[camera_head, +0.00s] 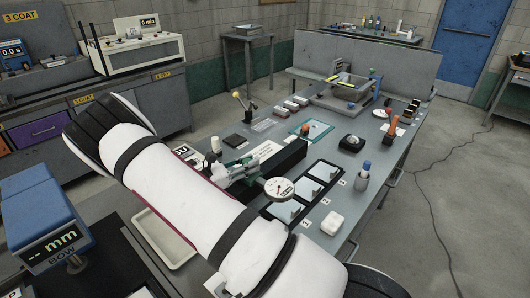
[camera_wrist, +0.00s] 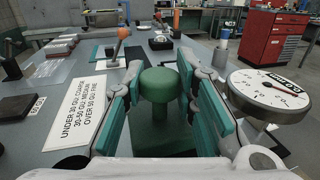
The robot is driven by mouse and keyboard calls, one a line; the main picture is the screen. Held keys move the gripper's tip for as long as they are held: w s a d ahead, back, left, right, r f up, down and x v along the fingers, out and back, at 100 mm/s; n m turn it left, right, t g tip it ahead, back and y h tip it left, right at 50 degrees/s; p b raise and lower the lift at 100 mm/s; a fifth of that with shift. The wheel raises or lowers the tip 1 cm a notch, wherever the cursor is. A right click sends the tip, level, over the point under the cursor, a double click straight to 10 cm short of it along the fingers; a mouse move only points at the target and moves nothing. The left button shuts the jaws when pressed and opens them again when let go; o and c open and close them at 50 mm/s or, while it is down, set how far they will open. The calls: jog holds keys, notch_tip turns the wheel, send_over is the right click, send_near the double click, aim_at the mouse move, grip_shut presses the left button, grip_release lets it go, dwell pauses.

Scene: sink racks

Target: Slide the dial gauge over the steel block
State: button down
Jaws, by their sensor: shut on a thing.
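The dial gauge has a round white face, seen in the head view (camera_head: 279,188) and at the right of the wrist view (camera_wrist: 270,91). A green knob on a post (camera_wrist: 159,84) stands between my fingers, above a green base. My gripper (camera_wrist: 160,106) has teal finger pads on both sides of this knob and is shut on it; it also shows in the head view (camera_head: 250,165). A long black block (camera_head: 290,156) lies just beyond my gripper. I cannot tell whether this is the steel block. My arm hides part of the bench.
A white printed card (camera_wrist: 82,115) lies left of my gripper. An orange-topped handle (camera_head: 304,131) stands beyond it. A black frame with numbered panels (camera_head: 331,163) and a white block (camera_head: 332,223) lie to the right. Narrow bare strips of bench lie between them.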

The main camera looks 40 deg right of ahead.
jog(key=a, duration=0.3)
jog(key=s+a, duration=0.1)
jog(key=a, duration=0.6)
jog(key=shift+s+b, duration=0.2)
jog(key=shift+b, duration=0.2)
jog(key=c, duration=1.3)
grip_release()
jog(key=shift+a, duration=0.15)
jog(key=shift+r, duration=0.15)
notch_tip(320, 180, up, 10)
jog(key=shift+f, duration=0.15)
